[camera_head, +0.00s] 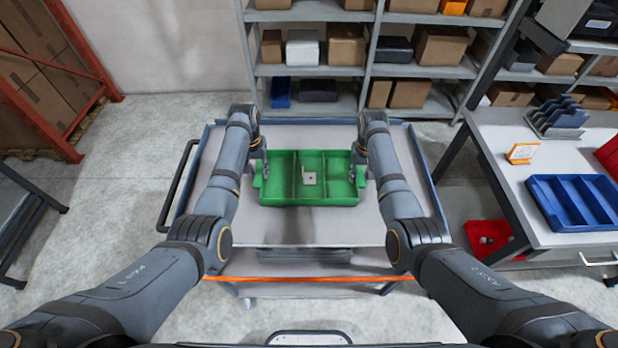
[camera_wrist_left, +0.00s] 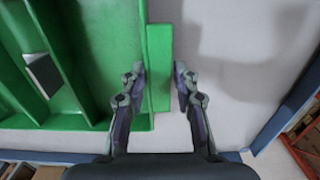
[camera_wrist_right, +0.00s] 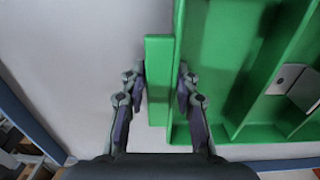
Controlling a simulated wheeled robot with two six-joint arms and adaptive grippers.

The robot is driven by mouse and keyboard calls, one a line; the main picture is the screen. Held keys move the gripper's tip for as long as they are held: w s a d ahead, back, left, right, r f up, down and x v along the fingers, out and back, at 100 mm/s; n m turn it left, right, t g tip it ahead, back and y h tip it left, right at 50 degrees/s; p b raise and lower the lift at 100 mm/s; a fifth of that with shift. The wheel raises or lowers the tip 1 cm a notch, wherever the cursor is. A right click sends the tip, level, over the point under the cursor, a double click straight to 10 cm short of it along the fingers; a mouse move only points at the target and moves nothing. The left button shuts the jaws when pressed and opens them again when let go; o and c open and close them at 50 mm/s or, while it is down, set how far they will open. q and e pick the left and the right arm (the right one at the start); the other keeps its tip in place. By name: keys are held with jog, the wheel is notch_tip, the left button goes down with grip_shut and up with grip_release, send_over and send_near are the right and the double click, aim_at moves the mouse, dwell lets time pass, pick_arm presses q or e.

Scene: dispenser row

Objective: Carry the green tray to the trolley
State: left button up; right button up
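The green tray (camera_head: 310,199) is over the pale top of the trolley (camera_head: 310,233). It has three compartments, and a small grey part (camera_head: 309,179) lies in the middle one. My left gripper (camera_head: 262,168) is at the tray's left end, and the left wrist view shows its fingers on both sides of the green handle (camera_wrist_left: 160,45). My right gripper (camera_head: 357,168) is at the right end, its fingers on both sides of the other handle (camera_wrist_right: 159,55). Both look shut on the handles. I cannot tell whether the tray's underside touches the top.
A black push handle (camera_head: 177,187) is on the trolley's left side. Shelving with boxes (camera_head: 345,47) stands behind. A bench (camera_head: 565,160) with a blue bin (camera_head: 574,203) is at the right, and an orange rack (camera_head: 88,50) is at the left.

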pick_arm(q)
jog(key=o, duration=0.3)
pick_arm(e)
jog(key=o, duration=0.3)
pick_arm(q)
jog(key=shift+r, duration=0.15)
pick_arm(e)
jog(key=shift+a, duration=0.1)
pick_arm(q)
notch_tip(320, 180, up, 12)
jog(key=shift+f, duration=0.1)
pick_arm(e)
notch_tip(320, 180, up, 12)
jog(key=shift+r, duration=0.1)
dwell(0.4)
